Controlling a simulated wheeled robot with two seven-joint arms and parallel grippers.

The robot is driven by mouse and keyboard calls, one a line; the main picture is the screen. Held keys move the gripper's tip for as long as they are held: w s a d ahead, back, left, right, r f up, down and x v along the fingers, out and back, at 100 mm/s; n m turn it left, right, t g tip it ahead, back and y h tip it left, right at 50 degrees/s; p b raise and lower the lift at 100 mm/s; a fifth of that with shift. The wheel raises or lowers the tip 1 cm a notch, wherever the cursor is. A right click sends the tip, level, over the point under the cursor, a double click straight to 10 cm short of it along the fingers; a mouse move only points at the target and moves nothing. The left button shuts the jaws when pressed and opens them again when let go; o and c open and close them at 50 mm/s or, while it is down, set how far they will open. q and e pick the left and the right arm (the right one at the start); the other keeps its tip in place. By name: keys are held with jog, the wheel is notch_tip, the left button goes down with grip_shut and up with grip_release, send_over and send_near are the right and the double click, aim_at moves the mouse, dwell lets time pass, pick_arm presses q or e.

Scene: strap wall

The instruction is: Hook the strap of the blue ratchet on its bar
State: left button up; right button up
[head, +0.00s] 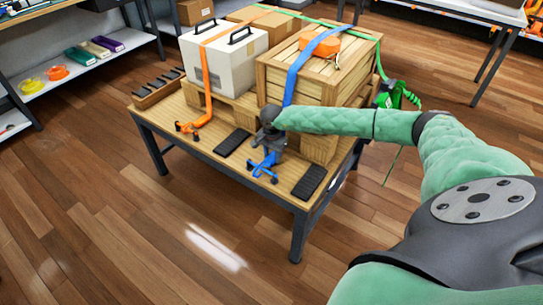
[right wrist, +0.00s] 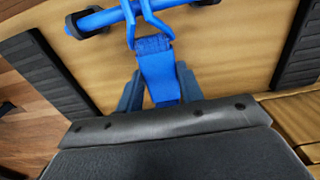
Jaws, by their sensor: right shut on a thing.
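The blue strap (head: 296,72) runs over the wooden crate and down its front to my right gripper (head: 269,146). In the right wrist view, my right gripper is shut on the blue strap end (right wrist: 157,72), with a finger on each side. A blue double-pronged hook (right wrist: 146,22) at the strap's end meets the blue bar (right wrist: 103,20), which has black end pieces. The prongs overlap the bar; I cannot tell whether they are caught on it. The bar also shows at the table's front edge (head: 263,168). I cannot make out the blue ratchet. My left gripper is not in view.
An orange strap (head: 204,75) crosses the white box. Black pads (head: 309,182) lie beside the bar. A green ratchet (head: 390,95) hangs at the right. The floor in front is clear.

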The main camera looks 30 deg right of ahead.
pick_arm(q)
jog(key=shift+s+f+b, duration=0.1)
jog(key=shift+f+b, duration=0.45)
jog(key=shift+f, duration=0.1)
pick_arm(e)
jog(key=shift+w+d+f, duration=0.1)
jog(key=shift+w+d, duration=0.15)
jog(key=shift+d, duration=0.35)
jog(key=shift+w+d+f, duration=0.1)
jog(key=shift+w+d, duration=0.1)
jog(key=shift+d, duration=0.4)
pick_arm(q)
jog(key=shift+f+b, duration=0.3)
pick_arm(e)
jog(key=shift+w+d, duration=0.1)
jog(key=shift+d, duration=0.05)
jog(key=o, duration=1.1)
pick_arm(q)
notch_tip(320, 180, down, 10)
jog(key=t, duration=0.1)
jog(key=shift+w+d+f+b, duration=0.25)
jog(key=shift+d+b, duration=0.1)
jog(key=shift+b, duration=0.05)
pick_arm(e)
notch_tip(320, 180, up, 8)
jog(key=shift+f, duration=0.1)
